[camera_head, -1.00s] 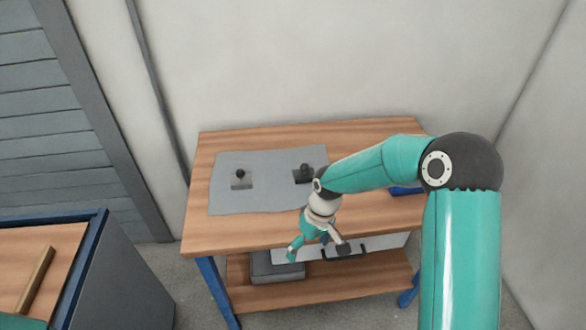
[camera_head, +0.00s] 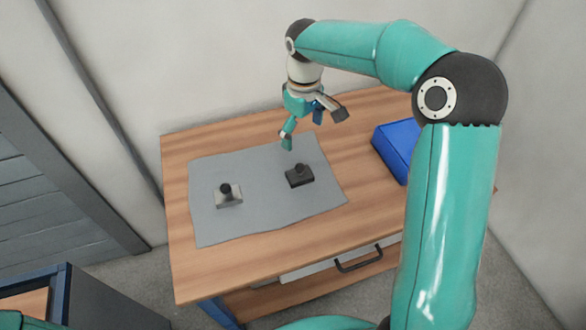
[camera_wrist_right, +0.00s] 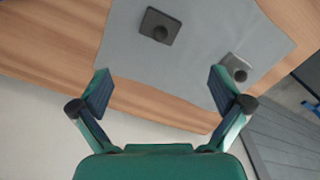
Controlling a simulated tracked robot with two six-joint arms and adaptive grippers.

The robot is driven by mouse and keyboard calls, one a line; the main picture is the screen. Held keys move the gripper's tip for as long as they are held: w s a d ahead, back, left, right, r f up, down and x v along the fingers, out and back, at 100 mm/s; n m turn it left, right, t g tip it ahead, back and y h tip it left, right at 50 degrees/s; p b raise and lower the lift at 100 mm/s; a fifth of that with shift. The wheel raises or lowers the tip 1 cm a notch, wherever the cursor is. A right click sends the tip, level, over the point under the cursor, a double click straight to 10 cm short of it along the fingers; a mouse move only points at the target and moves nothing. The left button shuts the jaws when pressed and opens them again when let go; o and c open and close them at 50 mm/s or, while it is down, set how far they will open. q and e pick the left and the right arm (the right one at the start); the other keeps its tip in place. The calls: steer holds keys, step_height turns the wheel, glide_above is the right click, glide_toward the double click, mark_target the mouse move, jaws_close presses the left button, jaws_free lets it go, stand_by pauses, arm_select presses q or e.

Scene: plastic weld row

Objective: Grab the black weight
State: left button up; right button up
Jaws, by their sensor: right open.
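The black weight (camera_head: 299,178) is a dark flat block with a round knob on top. It stands on the grey mat and also shows near the top middle of the right wrist view (camera_wrist_right: 154,21). A similar light grey weight (camera_head: 228,200) stands to its left on the mat; in the right wrist view it is at the right (camera_wrist_right: 236,68). My right gripper (camera_head: 314,131) is open and empty, raised above the table and appearing just behind the black weight. Its spread fingers (camera_wrist_right: 161,88) touch neither weight. My left gripper is not in view.
The grey mat (camera_head: 262,218) lies on a wooden table (camera_head: 190,271). A blue box (camera_head: 398,145) sits on the table's right side. A drawer with a dark handle (camera_head: 358,260) is below the front edge. The wall stands close behind the table.

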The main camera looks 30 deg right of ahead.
mark_target(300, 164)
steer(key=f, duration=0.9)
steer(key=shift+w+a+f, duration=0.25)
steer(key=shift+a+f, duration=0.05)
steer(key=shift+d+f+p, duration=0.15)
steer(key=shift+f+p, duration=0.15)
steer(key=shift+f, duration=1.15)
steer(key=shift+d+f+p, duration=0.1)
steer(key=shift+f+p, duration=0.2)
steer(key=shift+f, duration=1.15)
steer(key=c, duration=1.3)
steer(key=shift+c, duration=1.1)
steer(key=shift+r, duration=0.15)
